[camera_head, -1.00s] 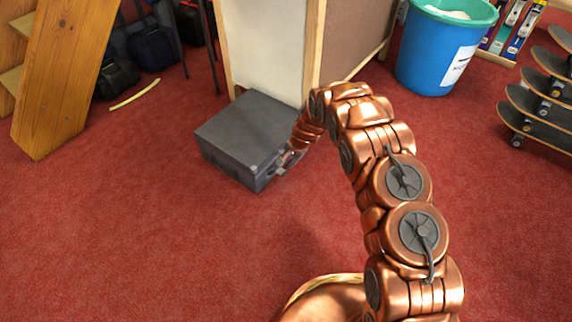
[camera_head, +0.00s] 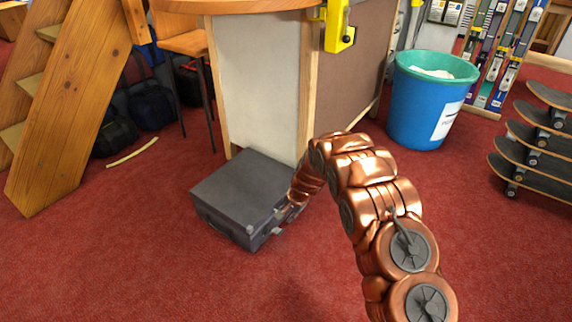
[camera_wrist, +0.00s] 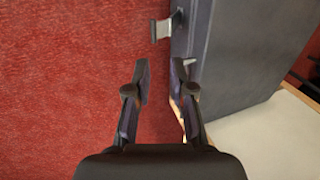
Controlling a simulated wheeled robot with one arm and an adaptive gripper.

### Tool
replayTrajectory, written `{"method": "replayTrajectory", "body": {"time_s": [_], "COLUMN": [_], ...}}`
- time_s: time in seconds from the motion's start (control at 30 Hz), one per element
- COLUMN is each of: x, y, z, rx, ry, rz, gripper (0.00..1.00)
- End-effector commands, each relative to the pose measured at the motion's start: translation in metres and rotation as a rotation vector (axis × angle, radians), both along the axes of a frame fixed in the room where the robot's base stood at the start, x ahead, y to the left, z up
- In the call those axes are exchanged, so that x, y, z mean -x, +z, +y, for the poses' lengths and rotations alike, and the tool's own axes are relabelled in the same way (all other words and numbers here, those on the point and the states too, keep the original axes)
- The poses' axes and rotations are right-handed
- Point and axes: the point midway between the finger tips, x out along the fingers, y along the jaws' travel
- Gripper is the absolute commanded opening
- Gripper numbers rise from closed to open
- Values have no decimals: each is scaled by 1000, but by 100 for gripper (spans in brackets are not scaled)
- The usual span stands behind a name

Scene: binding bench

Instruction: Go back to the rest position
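My gripper (camera_wrist: 160,70) is open in the wrist view, its two dark fingers apart with red carpet and the box's edge between and beside them. It is beside a dark grey box (camera_head: 245,190) on the floor, at the box's right side in the head view. The box also shows in the wrist view (camera_wrist: 245,60), with a light metal latch or handle (camera_wrist: 161,29) jutting from its side. Nothing is seen between the fingers. In the head view the gripper's fingers are too small and partly hidden by my copper arm to read.
A counter (camera_head: 262,85) with a wooden top stands just behind the box. A blue bin (camera_head: 420,110) and a rack of skateboards (camera_head: 535,150) are on the right. A wooden stair (camera_head: 60,100) and dark bags (camera_head: 150,105) are on the left. Red carpet is clear in front.

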Motion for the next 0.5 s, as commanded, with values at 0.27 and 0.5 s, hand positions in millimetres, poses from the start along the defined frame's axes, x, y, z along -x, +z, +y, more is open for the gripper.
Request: {"method": "replayTrajectory", "body": {"time_s": [0.27, 0.5], "x": [5, 32], "y": [37, 139], "z": [-6, -26], "rx": [9, 40], "ry": [19, 91], "rz": [-2, 14], "gripper": [23, 23]}}
